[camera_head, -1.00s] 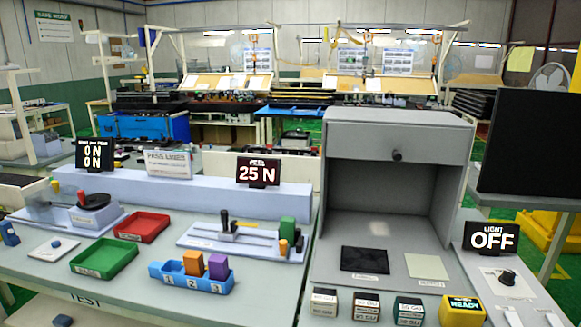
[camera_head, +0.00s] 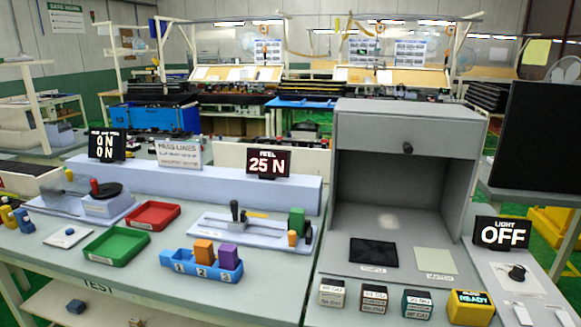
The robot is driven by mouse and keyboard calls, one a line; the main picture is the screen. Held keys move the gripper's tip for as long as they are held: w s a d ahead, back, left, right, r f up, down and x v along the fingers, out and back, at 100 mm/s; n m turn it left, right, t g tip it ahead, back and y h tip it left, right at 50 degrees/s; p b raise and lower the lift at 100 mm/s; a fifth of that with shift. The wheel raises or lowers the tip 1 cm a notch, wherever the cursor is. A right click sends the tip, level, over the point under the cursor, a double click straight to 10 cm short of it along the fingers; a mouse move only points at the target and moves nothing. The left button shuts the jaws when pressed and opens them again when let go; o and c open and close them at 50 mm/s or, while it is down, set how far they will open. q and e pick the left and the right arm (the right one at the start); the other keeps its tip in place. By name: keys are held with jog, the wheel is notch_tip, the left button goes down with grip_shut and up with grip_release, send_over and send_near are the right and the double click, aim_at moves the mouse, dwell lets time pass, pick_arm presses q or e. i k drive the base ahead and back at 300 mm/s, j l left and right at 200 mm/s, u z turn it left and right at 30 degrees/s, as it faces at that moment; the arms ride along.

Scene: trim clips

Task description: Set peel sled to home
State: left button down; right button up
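The peel sled (camera_head: 238,222) is a dark carriage with an upright black handle. It sits left of the middle on a pale railed base (camera_head: 212,226) on the test bench. A green block (camera_head: 297,224) and a small orange-topped post (camera_head: 292,239) stand at the base's right end. The peel display (camera_head: 268,163) behind it reads 25 N. I cannot make out any home mark on the base. Neither of my grippers is in view.
In front of the base is a blue numbered bin (camera_head: 176,261) holding an orange and a purple block. Green (camera_head: 117,246) and red (camera_head: 155,215) trays lie to the left. A grey light booth (camera_head: 405,130) stands to the right, its display (camera_head: 502,233) reading OFF.

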aim_at(238, 223)
jog(key=i+j, duration=0.15)
jog(key=j, duration=0.2)
jog(key=i+j+z, duration=0.1)
jog(key=j, duration=0.2)
jog(key=i+j+z, duration=0.1)
jog(key=j, duration=0.25)
jog(key=i+j, duration=0.2)
jog(key=j, duration=0.15)
jog(key=i+j+z, duration=0.1)
jog(key=j, duration=0.25)
jog(key=i+j, duration=0.15)
jog(key=j, duration=0.2)
jog(key=z, duration=0.05)
